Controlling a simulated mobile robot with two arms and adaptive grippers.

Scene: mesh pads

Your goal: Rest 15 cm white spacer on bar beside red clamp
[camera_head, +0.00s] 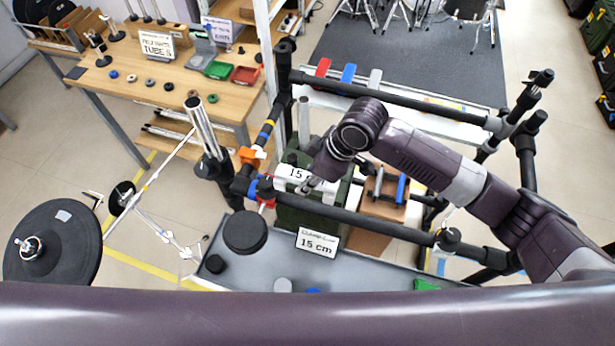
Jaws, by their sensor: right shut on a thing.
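The white spacer (290,174), marked 15, is in my right gripper (309,184), which is shut on it. Spacer and gripper are at the left part of the near black bar (350,214). I cannot tell whether the spacer touches the bar. A small red part (267,204), perhaps the red clamp, shows at the bar's left end, beside a blue band and just left of the spacer. Another red piece (322,67) stands at the far black bar (395,98), with blue and grey ones to its right. My left gripper is out of view.
A grey tray (270,268) with a "15 cm" sign (318,243) and a black round pad lies below the near bar. A black post (213,170) stands left. A wooden box (385,188) with coloured parts is between the bars. A drum pad (55,243) is far left.

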